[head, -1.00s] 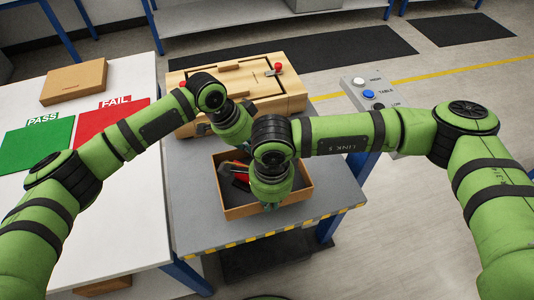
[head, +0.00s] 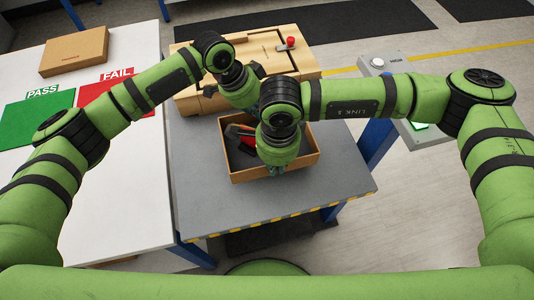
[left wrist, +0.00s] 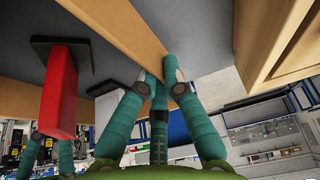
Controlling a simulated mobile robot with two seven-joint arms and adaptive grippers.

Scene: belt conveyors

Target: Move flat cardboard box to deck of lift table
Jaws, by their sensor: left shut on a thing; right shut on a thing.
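The flat cardboard box (head: 309,152) is an open, shallow brown tray over the grey deck of the lift table (head: 300,197). It holds a red-and-black item (head: 243,137). My left gripper (head: 246,98) is at its far side; in the left wrist view its fingers (left wrist: 158,88) are shut on a cardboard wall (left wrist: 125,35), with a red item (left wrist: 60,90) beside it. My right gripper (head: 277,165) is shut on the near wall, its fingertips mostly hidden. I cannot tell whether the box touches the deck.
A wooden fixture (head: 195,100) with a red-knobbed clamp stands close behind the box. A white table (head: 110,180) at left bears green PASS and red FAIL mats and a closed brown carton (head: 75,50). A button panel (head: 378,62) is at right, partly hidden by my right arm.

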